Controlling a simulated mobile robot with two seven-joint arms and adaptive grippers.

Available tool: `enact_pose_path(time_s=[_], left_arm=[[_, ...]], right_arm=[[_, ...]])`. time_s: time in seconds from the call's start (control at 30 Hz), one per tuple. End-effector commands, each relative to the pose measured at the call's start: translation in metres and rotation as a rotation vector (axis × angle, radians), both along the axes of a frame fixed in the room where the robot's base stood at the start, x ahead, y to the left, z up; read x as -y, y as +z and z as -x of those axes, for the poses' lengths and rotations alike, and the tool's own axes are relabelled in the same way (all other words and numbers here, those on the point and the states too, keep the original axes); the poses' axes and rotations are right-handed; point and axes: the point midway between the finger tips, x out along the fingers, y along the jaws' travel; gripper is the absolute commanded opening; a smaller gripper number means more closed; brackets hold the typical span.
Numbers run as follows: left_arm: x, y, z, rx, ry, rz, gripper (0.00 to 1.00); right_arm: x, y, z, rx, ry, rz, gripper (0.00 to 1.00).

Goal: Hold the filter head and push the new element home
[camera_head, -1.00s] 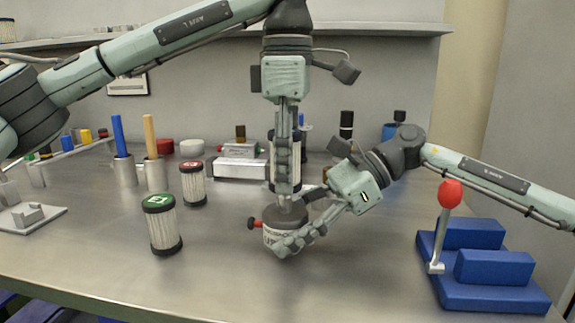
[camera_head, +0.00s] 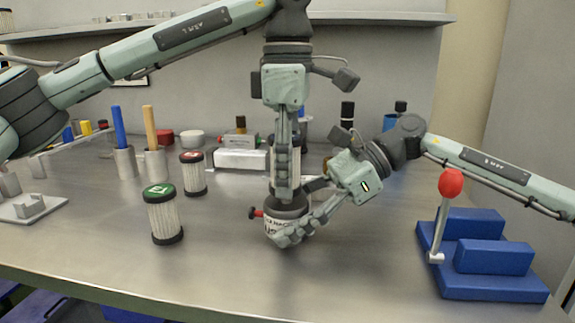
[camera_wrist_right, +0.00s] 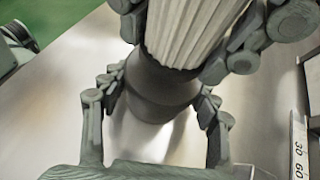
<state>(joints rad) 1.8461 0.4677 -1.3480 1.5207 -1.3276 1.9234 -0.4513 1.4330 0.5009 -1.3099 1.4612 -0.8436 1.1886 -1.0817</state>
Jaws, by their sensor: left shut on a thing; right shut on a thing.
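The filter head (camera_head: 274,228) is a short canister with a dark top, a white label and a red knob on its left side. My right gripper (camera_head: 298,232) is shut on it from the right, low over the bench. My left gripper (camera_head: 285,192) comes straight down above it, shut on the white pleated element (camera_wrist_right: 192,32). In the right wrist view, the element's lower end meets the dark cylinder of the filter head (camera_wrist_right: 155,90), between the right gripper's fingers. How deep the element sits is hidden.
A green-topped filter (camera_head: 164,218) and a red-topped filter (camera_head: 194,176) stand to the left on the metal bench (camera_head: 100,235). Cups with blue and wooden handles stand behind. A blue stand (camera_head: 490,288) with a red-knobbed lever (camera_head: 450,184) is at right. The front bench is clear.

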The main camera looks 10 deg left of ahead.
Motion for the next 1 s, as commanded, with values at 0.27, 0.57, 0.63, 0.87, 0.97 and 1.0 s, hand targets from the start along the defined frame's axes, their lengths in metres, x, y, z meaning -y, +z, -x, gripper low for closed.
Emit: enact_pose_path(time_s=[0.27,0.57,0.63,0.87,0.97,1.0], left_arm=[[0.001,-0.007,0.000,0.001,-0.002,0.003,0.11],[0.001,-0.014,0.000,0.001,-0.002,0.003,0.11],[0.002,-0.015,0.000,0.001,-0.002,0.003,0.11],[0.001,-0.017,0.000,0.001,-0.002,0.003,0.54],[0.001,-0.017,0.000,0.001,-0.002,0.002,0.63],[0.001,-0.017,0.000,0.001,-0.002,0.002,0.63]], right_arm=[[0.001,-0.007,0.002,-0.006,0.006,0.012,0.31],[0.000,-0.007,0.002,-0.006,0.006,0.012,0.31],[0.000,-0.007,0.002,-0.006,0.006,0.012,0.31],[0.000,-0.007,0.002,-0.006,0.006,0.012,0.31],[0.000,-0.007,0.002,-0.006,0.006,0.012,0.31],[0.000,-0.007,0.002,-0.006,0.006,0.012,0.31]])
